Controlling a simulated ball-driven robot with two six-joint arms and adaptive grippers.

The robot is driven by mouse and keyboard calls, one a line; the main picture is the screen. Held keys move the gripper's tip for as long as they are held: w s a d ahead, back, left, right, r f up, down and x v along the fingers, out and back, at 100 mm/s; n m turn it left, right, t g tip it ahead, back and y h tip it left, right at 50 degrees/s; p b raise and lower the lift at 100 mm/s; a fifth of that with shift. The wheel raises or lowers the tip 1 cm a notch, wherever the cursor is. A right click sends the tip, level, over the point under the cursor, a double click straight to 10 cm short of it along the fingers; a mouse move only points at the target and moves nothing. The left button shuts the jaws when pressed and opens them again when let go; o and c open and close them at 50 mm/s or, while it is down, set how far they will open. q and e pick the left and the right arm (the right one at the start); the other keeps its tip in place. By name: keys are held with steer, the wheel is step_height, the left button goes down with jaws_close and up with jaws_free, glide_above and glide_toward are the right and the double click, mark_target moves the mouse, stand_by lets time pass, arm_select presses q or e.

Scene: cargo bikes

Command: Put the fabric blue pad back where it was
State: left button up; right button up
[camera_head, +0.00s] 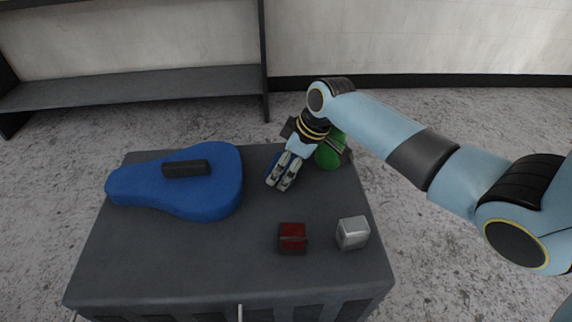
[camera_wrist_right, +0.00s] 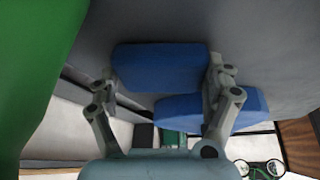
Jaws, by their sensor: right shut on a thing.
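My right gripper (camera_head: 283,172) is low over the back of the dark grey box top (camera_head: 215,255), just left of a green object (camera_head: 329,153). Its fingers (camera_wrist_right: 165,80) are shut on a blue pad (camera_wrist_right: 160,65), seen between them in the right wrist view. In the head view the gripper mostly hides the pad; only a sliver of blue (camera_head: 275,159) shows beside it. I cannot tell whether the pad touches the box top. My left gripper is not in view.
A large blue padded case (camera_head: 215,200) with a black handle (camera_head: 186,169) lies on the left. A dark red block (camera_head: 292,237) and a silver block (camera_head: 352,233) are at front right. Another blue piece (camera_wrist_right: 240,107) shows beyond a finger. The box's front middle is clear.

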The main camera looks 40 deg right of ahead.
steer(key=shift+f, duration=0.1)
steer(key=o, duration=0.9)
steer(key=p+v, duration=0.2)
steer(key=v, duration=0.5)
steer(key=shift+s+r, duration=0.1)
steer(key=shift+r, duration=0.3)
